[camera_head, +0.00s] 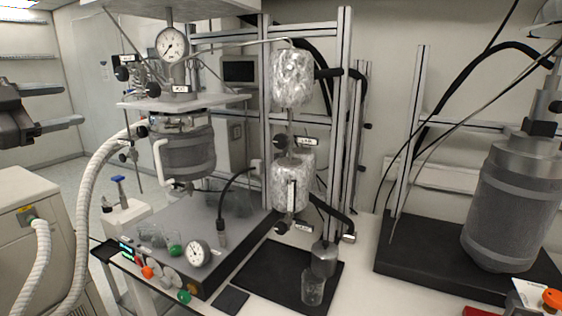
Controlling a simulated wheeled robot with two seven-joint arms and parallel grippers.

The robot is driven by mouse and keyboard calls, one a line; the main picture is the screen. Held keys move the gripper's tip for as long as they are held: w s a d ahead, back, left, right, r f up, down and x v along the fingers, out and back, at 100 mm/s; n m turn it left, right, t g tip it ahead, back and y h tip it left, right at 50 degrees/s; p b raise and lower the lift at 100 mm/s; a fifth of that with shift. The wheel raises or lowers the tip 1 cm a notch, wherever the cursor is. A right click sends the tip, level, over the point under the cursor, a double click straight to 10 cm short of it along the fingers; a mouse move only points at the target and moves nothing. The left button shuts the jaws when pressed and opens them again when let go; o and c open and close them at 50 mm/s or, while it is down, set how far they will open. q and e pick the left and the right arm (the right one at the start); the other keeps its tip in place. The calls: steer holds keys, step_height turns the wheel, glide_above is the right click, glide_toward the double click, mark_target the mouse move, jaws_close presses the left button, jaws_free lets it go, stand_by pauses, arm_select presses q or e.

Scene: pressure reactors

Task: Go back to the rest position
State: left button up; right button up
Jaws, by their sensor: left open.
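My left gripper (62,104) comes in at the left edge of the head view. Its two dark fingers are apart and nothing is between them. It hangs in free air, left of the reactor and well apart from it. The pressure reactor (183,155) is a grey vessel under a metal plate, with a round pressure gauge (172,45) on top. My right gripper does not show in this view.
Two foil-wrapped cylinders (292,78) hang on an aluminium frame (343,120). A glass beaker (312,287) stands on a black mat (262,272). A second grey vessel (513,205) stands at right. A white ribbed hose (88,200) runs down between my left gripper and the reactor.

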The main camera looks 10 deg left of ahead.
arm_select(q)
steer(key=w+d+f, duration=0.4)
steer(key=f, duration=0.5)
steer(key=w+d+f, duration=0.5)
steer(key=f, duration=0.4)
steer(key=d+f+n+g+y, duration=0.1)
steer(key=d+f+n, duration=0.15)
steer(key=f, duration=0.65)
steer(key=d+f+n+g+y, duration=0.1)
steer(key=d+f, duration=0.3)
steer(key=f, duration=0.5)
steer(key=s+d+f+n+g+y, duration=0.2)
steer(key=s+f+g, duration=0.1)
steer(key=s+f, duration=0.6)
steer(key=s+d+f+n+g+y, duration=0.1)
steer(key=s+d+f+n+g, duration=0.15)
steer(key=s+f, duration=0.65)
steer(key=s+d+f+n+g, duration=0.35)
steer(key=s+f+g, duration=0.45)
steer(key=s, duration=0.9)
step_height(320, 180, down, 30)
steer(key=s+m, duration=0.1)
steer(key=s+a+f, duration=0.2)
steer(key=s+f, duration=1.2)
steer(key=s, duration=0.2)
steer(key=shift+g, duration=0.35)
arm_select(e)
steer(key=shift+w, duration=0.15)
